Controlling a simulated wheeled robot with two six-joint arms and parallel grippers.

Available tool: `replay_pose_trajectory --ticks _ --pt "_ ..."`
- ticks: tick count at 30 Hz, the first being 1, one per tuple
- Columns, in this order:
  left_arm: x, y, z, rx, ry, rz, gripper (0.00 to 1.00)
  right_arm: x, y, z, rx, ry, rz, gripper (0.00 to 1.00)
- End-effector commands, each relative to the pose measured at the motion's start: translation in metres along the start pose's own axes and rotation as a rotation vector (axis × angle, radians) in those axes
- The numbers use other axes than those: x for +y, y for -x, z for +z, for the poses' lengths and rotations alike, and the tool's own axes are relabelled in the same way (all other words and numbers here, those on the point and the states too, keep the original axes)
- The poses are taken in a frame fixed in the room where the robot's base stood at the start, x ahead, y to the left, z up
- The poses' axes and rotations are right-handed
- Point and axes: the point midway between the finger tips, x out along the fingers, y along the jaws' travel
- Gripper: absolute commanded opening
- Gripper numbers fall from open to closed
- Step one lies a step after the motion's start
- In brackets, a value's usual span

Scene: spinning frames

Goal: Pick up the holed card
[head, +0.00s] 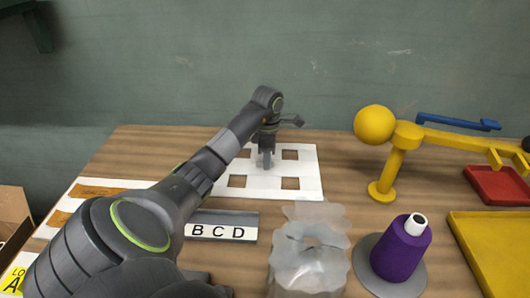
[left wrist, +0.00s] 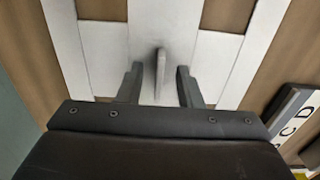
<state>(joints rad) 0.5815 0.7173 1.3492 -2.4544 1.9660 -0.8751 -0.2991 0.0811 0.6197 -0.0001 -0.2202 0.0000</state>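The holed card (head: 309,170) is a white sheet with several square cut-outs, flat at the back middle of the wooden table. My left gripper (head: 267,160) points down over its middle and hides part of it. In the left wrist view the card (left wrist: 100,55) fills the middle, with brown wood showing through its holes. A thin upright grey tab (left wrist: 160,72) stands between the two fingers of my left gripper (left wrist: 158,88). The fingers are apart, with a gap on each side of the tab. My right gripper is not in view.
A strip lettered B C D (head: 220,233) lies in front of the card. Right of it stand a clear ruffled object (head: 308,255) and a purple spool (head: 400,250). A yellow stand with a ball (head: 375,125), a red tray (head: 497,185) and a yellow tray (head: 490,245) are farther right.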

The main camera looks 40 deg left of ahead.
Motion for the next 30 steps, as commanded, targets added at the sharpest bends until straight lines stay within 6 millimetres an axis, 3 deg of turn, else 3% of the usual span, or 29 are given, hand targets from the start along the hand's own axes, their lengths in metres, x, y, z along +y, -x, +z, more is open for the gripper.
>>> replay_pose_trajectory --ticks 1,7,20,27,30 --pt "0.000 0.000 0.000 0.000 0.000 0.000 0.26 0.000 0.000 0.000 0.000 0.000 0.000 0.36" --pt "0.000 0.000 0.000 0.000 0.000 0.000 0.00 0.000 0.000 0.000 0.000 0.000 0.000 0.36" --pt "0.001 0.003 0.000 0.000 0.000 0.002 0.00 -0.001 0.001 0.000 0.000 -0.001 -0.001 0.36" --pt "0.001 0.031 0.001 -0.002 -0.002 0.005 0.00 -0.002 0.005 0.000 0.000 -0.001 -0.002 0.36" --pt "0.000 0.043 0.000 -0.001 -0.001 0.001 0.00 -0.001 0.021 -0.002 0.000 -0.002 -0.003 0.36"
